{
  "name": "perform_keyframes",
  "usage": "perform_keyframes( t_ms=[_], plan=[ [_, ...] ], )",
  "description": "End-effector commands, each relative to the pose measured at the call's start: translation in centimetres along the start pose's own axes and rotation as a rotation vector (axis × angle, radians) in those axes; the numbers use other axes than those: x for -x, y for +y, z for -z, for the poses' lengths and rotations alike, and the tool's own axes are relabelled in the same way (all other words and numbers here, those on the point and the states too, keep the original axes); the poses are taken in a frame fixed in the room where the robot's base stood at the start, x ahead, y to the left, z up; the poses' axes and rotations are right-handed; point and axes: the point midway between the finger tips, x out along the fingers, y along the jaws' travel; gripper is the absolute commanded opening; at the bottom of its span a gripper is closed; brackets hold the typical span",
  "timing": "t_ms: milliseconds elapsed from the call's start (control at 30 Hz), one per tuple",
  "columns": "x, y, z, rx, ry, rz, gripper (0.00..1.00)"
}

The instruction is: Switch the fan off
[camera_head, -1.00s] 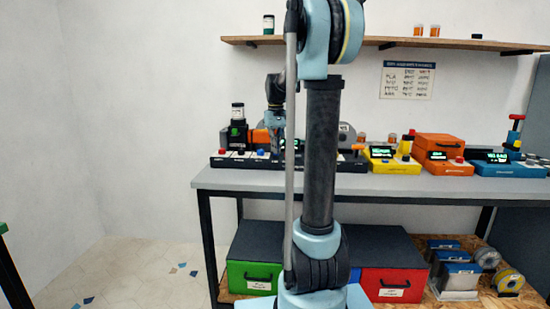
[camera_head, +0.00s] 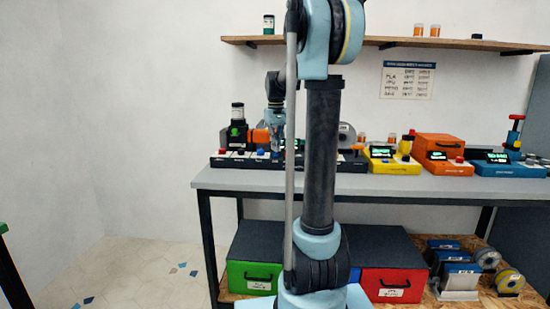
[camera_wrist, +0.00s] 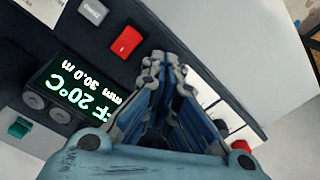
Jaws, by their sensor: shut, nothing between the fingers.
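In the wrist view a dark control panel lies under my gripper (camera_wrist: 167,62). It carries a red rocker-like switch (camera_wrist: 126,40) just left of the fingertips and a teal switch (camera_wrist: 20,127) at the far left. A lit display (camera_wrist: 82,88) shows green and white text, including 20°C. My gripper's fingers are together and empty, and they hide part of the panel. I cannot tell whether they touch it. In the head view my gripper (camera_head: 276,146) hangs over the low panel (camera_head: 232,161) on the bench's left side. Which control is the fan's is not readable.
The grey bench (camera_head: 420,184) also holds a yellow device (camera_head: 390,166), an orange box (camera_head: 440,145) and a blue device (camera_head: 510,169). A black device with a jar (camera_head: 238,112) stands behind the panel. A shelf (camera_head: 350,41) hangs above. My arm hides the bench's middle.

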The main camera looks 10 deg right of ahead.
Motion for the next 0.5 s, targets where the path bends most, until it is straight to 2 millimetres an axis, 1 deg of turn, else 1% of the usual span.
perform_keyframes(
  t_ms=[500],
  plan=[
    [3.4,0.0,0.0,0.0,0.0,0.0,0.0]
  ],
)
